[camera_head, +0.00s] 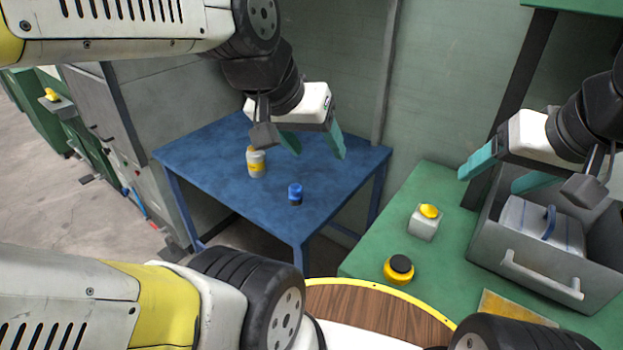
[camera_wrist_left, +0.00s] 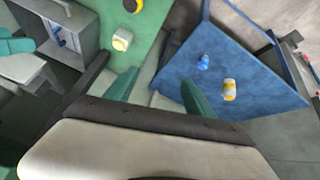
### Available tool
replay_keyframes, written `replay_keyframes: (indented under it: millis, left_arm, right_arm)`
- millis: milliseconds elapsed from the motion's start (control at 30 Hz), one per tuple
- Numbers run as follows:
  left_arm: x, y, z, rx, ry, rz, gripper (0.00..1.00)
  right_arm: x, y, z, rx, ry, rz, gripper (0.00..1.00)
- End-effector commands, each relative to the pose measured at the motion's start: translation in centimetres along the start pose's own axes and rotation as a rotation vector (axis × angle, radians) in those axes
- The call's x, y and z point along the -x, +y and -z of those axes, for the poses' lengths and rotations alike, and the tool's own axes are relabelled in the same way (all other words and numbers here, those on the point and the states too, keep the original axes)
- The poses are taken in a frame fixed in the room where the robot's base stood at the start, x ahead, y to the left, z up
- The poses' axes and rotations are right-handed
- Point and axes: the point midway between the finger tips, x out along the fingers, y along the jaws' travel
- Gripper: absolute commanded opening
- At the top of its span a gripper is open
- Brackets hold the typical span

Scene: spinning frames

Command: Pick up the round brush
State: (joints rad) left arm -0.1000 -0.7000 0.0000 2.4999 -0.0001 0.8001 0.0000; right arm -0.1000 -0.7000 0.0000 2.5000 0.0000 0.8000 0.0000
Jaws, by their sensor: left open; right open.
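No object is plainly identifiable as the round brush. A small round piece with a blue top and dark lower part (camera_head: 295,194) stands on the blue table (camera_head: 222,180); it also shows in the left wrist view (camera_wrist_left: 203,62). A low yellow and black round piece (camera_head: 398,269) sits on the green table (camera_head: 380,243); I cannot tell if either is the brush. My left gripper (camera_head: 314,146) is open and empty, above the blue table's far side, apart from everything there. My right gripper (camera_head: 503,174) is open and empty, above the green table near the grey bin.
A white bottle with a yellow label (camera_head: 256,162) stands on the blue table. A white box with a yellow button (camera_head: 425,222) is on the green table, left of the grey bin (camera_head: 548,273). A gap separates the tables. A wall rises behind.

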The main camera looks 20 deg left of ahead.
Motion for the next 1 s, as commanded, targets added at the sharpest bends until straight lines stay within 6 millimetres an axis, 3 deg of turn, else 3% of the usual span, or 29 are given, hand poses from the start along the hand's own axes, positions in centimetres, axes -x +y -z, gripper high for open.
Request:
replay_keyframes:
  millis: [267, 433, 700, 1000]
  left_arm:
    - [-0.6, -0.6, 0.7, -0.021, -0.025, 0.027, 0.67]
    - [-3.3, -2.9, 3.4, -0.128, -0.131, 0.117, 0.67]
    - [-11.1, -8.2, 7.7, -0.352, -0.352, 0.183, 0.67]
    - [-22.4, -14.8, 8.8, -0.553, -0.536, 0.091, 0.67]
  right_arm:
    - [0.0, 0.0, 0.0, 0.000, 0.000, 0.000, 0.70]
    - [0.0, 0.0, 0.0, 0.000, 0.000, 0.000, 0.70]
    - [0.0, 0.0, 0.0, 0.000, 0.000, 0.000, 0.70]
    - [0.0, 0.0, 0.0, 0.000, 0.000, 0.000, 0.70]
